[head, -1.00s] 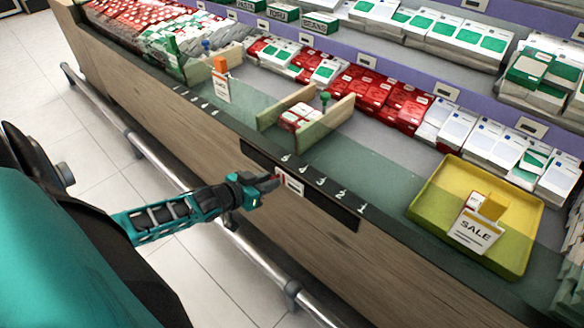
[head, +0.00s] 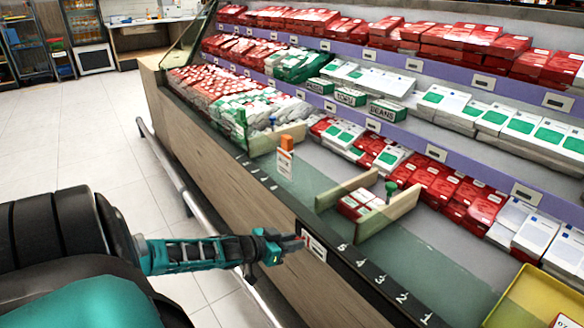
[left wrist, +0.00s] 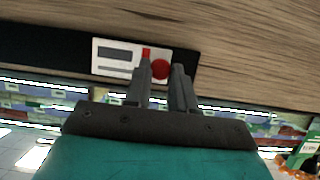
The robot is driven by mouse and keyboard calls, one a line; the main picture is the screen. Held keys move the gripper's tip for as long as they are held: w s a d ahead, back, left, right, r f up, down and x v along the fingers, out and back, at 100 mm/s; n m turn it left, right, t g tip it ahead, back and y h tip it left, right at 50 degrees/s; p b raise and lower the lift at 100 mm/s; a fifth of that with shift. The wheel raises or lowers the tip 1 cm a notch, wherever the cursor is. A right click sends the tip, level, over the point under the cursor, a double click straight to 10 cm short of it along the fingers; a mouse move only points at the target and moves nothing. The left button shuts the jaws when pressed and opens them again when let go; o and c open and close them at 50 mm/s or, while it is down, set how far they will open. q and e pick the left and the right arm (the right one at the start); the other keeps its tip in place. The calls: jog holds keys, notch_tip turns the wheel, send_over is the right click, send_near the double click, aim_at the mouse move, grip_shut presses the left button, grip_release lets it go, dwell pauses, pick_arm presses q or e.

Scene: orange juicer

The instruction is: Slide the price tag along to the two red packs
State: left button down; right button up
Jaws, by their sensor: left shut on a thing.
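In the left wrist view the tag (left wrist: 113,58) shows dark print and a red round part (left wrist: 160,69) at one side. My left gripper (head: 299,243) is at the tag; in the wrist view its fingers (left wrist: 162,72) are closed about the red part. Two red-and-white packs (head: 360,204) lie on the counter between two wooden dividers, up and right of the tag. My right gripper is out of view.
White numbers 5 to 1 run along the edge right of the tag. A green knob (head: 390,188) stands by the right divider (head: 388,215). An orange-topped tag (head: 285,160) stands further left, and a yellow tray (head: 535,300) is at lower right. A metal rail (head: 170,168) runs below.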

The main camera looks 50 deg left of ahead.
pick_arm(q)
jog(key=c, duration=0.9)
grip_release()
jog(key=shift+c, duration=0.2)
jog(key=d+p+v, duration=0.1)
jog(key=p+v, duration=0.5)
jog(key=v, duration=0.7)
jog(key=shift+a, duration=0.5)
